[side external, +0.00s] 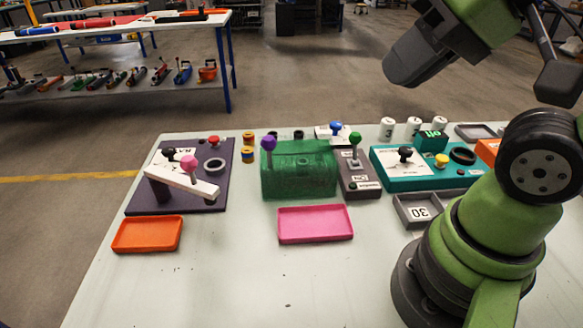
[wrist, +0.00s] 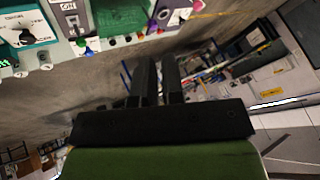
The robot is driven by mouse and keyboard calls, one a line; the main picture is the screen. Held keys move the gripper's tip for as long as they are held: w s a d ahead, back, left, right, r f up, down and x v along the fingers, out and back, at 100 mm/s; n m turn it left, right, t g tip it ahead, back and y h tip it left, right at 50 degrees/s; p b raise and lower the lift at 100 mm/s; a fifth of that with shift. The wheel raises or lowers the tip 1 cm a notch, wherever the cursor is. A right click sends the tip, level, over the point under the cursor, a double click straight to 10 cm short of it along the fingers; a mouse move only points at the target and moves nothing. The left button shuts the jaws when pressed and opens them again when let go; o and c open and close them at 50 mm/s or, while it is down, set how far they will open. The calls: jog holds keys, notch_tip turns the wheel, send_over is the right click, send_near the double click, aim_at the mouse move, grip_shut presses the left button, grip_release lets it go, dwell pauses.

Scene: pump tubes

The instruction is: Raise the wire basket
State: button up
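I cannot make out a clear wire basket in either view. A green box-like body (side external: 298,170) with a mesh-like or see-through surface stands at the middle back of the table in the side view; I cannot tell whether it is the basket. A purple-knobbed lever (side external: 268,146) stands at its left end. My gripper (wrist: 159,62) shows in the wrist view with its two dark fingers apart by a narrow gap and nothing between them. It is in the air, away from the table things. Its fingers are not clearly visible in the side view.
A purple board with a pink-knobbed white lever (side external: 184,185) is at left. A grey lever box (side external: 358,180) and a teal panel (side external: 390,180) are right of the green body. Orange (side external: 147,234) and pink (side external: 315,224) trays lie in front. The table's front middle is clear.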

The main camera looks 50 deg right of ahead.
jog(key=o, duration=0.3)
jog(key=shift+w+r, duration=0.1)
jog(key=shift+w, duration=0.15)
jog(key=o, duration=0.5)
jog(key=w, duration=0.1)
jog(key=w+g, duration=0.1)
jog(key=w, duration=0.1)
jog(key=shift+d+r+n, duration=0.1)
jog(key=shift+r+n, duration=0.3)
jog(key=shift+o, duration=0.2)
jog(key=n+g+h, duration=0.2)
jog(key=n+g, duration=0.3)
jog(key=g, duration=0.1)
send_over(268, 141)
jog(key=f, duration=1.3)
jog(key=shift+w+d, duration=0.3)
jog(key=shift+d, duration=0.1)
notch_tip(268, 141, down, 10)
jog(key=shift+w+f, duration=0.1)
jog(key=shift+c, duration=0.4)
